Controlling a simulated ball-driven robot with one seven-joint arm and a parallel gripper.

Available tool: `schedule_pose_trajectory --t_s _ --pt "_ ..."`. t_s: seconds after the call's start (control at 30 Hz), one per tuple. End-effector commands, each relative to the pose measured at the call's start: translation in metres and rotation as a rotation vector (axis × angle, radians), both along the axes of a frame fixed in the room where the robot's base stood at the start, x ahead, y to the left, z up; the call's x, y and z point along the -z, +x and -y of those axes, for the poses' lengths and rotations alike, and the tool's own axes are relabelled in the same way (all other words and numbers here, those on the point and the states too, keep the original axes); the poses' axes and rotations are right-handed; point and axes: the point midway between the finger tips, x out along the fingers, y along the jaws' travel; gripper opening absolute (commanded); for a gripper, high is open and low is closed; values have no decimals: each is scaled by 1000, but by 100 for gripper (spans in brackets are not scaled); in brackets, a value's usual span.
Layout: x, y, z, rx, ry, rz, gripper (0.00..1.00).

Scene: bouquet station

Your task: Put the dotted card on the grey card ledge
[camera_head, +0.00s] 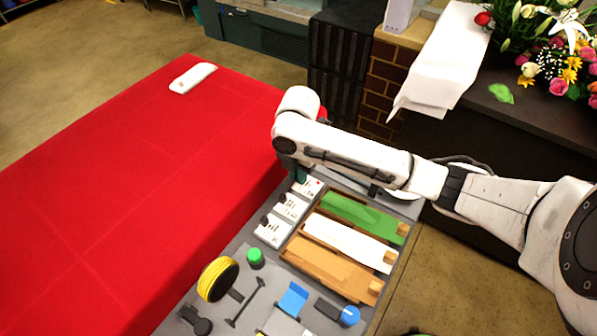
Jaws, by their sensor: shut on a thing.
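Three small white cards with dark marks lie in a row on the grey station top: a near card (272,231), a middle card (291,207) and a far card (309,187) with a red mark. The prints are too small to tell which card is dotted. My gripper (299,177) points down at the far card, at the end of my white arm. It appears shut on that card at its left edge; the fingertips are partly hidden by my arm. I cannot make out a separate grey card ledge.
A yellow spool (216,279), green-capped item (255,257) and blue holder (293,299) stand nearer. A red-covered table (130,200) adjoins left, mostly clear. Flowers (560,50) stand back right.

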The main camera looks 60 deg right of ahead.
Motion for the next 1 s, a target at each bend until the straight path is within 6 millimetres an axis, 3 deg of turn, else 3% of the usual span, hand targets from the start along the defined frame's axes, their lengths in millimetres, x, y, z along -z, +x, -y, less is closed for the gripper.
schedule_pose_trajectory --t_s 0.17,0.2,0.5,0.67,0.9,1.0 --pt "0 0 0 0 0 0 0" --pt "0 0 0 0 0 0 16" --pt "0 0 0 0 0 0 45" --pt "0 0 0 0 0 0 45" --pt "0 0 0 0 0 0 67" --pt "0 0 0 0 0 0 67"
